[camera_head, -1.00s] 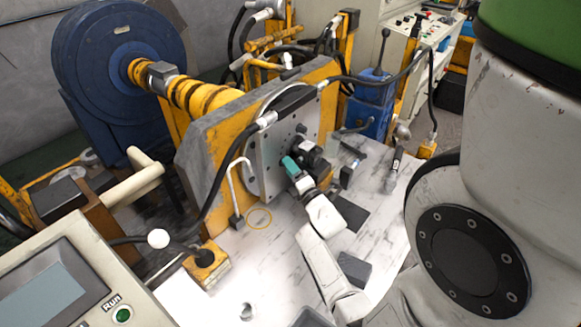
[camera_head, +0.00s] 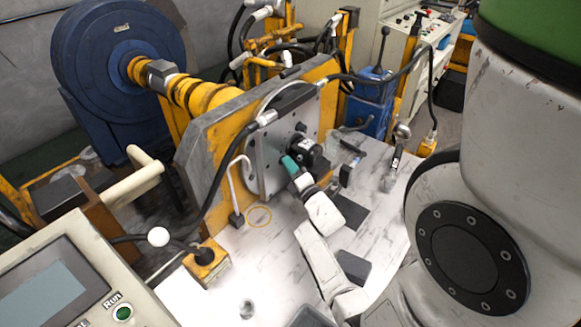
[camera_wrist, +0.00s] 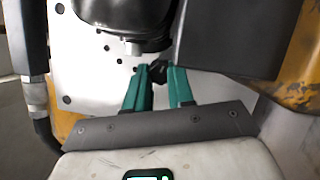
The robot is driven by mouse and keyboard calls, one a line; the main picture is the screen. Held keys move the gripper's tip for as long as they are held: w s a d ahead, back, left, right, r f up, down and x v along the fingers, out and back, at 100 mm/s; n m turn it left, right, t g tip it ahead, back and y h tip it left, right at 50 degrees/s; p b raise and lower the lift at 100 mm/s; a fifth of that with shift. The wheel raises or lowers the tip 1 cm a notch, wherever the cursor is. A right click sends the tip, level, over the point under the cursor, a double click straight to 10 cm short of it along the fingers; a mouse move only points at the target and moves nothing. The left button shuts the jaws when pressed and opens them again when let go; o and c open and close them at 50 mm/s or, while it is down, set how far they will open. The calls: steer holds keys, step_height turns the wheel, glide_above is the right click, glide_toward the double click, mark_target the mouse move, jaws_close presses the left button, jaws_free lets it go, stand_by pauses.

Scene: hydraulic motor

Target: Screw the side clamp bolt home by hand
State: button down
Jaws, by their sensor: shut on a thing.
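The black motor (camera_head: 308,150) sits against the pale mounting plate (camera_head: 262,150) on the yellow frame; the motor's dark body (camera_wrist: 105,20) also fills the top of the wrist view. My gripper (camera_head: 287,160) is at the motor's near side, with its teal fingers pointing at it. In the wrist view my gripper (camera_wrist: 158,72) is closed around a small dark piece (camera_wrist: 159,68), which looks like the side clamp bolt. The fingers hide most of it. I cannot tell how deep it sits.
A dark block (camera_wrist: 228,40) is close to the right of my fingers in the wrist view. A black hose (camera_wrist: 38,95) runs along the left. On the white table (camera_head: 275,270) lie a dark flat pad (camera_head: 350,212) and a grey block (camera_head: 353,267).

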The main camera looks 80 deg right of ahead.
steer(key=m+g+p, duration=0.1)
steer(key=m+p, duration=0.2)
steer(key=p, duration=0.1)
steer(key=m+y+p, duration=0.1)
steer(key=m+p, duration=0.1)
steer(key=p, duration=0.1)
steer(key=shift+r+m+g+y+p, duration=0.15)
steer(key=shift+m+g+y+p, duration=0.15)
steer(key=shift+m+g+p, duration=0.1)
stand_by(0.5)
steer(key=c, duration=1)
jaws_free()
steer(key=shift+o, duration=0.2)
steer(key=shift+s, duration=0.1)
